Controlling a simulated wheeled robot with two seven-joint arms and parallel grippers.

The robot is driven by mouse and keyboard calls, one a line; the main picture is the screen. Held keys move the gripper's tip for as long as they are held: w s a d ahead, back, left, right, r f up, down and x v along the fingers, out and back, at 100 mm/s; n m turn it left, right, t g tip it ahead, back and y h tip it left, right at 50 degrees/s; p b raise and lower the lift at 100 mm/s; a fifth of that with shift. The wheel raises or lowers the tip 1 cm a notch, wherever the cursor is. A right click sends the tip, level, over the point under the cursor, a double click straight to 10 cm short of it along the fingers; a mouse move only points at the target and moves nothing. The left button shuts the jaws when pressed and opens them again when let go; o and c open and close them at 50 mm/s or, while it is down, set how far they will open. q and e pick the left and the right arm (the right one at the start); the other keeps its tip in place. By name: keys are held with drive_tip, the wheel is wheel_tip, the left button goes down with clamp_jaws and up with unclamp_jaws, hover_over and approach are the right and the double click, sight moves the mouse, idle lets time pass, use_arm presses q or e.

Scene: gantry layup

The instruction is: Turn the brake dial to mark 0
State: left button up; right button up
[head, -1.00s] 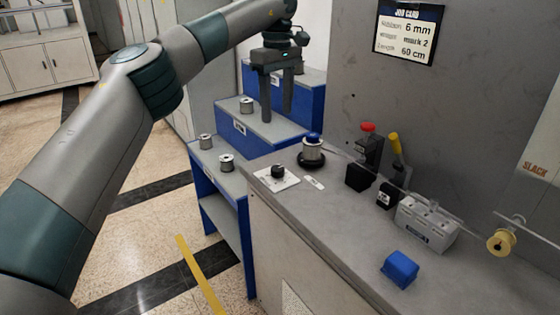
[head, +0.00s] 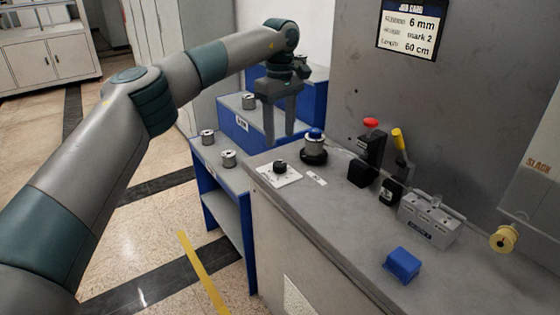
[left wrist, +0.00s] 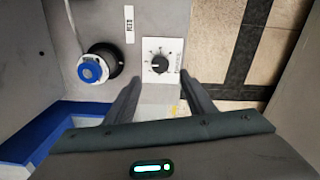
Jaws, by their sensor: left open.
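The brake dial is a black knob (head: 280,166) on a white square plate (head: 291,179) at the bench's left end. The knob also shows in the left wrist view (left wrist: 159,65), with dark marks around it on the plate; I cannot read which mark it points to. My left gripper (head: 281,140) is open and empty, fingers pointing down, above and apart from the dial. In the left wrist view its fingertips (left wrist: 162,80) spread on either side, just short of the knob. My right gripper is not in view.
A spool with a blue top (head: 315,146) stands on a black base right of the dial. Red-knobbed (head: 371,124) and yellow-handled (head: 398,140) devices, a grey block (head: 428,220) and a blue block (head: 402,264) stand farther right. Blue shelves (head: 228,182) with metal spools lie left.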

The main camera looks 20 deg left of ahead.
sight(280, 164)
use_arm(q)
wheel_tip(280, 164, down, 8)
drive_tip(key=shift+f, duration=0.8)
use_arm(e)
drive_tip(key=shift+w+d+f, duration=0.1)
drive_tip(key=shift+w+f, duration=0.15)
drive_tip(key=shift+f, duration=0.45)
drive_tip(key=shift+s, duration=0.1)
use_arm(q)
drive_tip(key=c, duration=1.1)
drive_tip(key=shift+o, duration=0.2)
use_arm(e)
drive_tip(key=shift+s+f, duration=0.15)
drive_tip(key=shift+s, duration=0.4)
use_arm(q)
drive_tip(key=shift+p, duration=0.3)
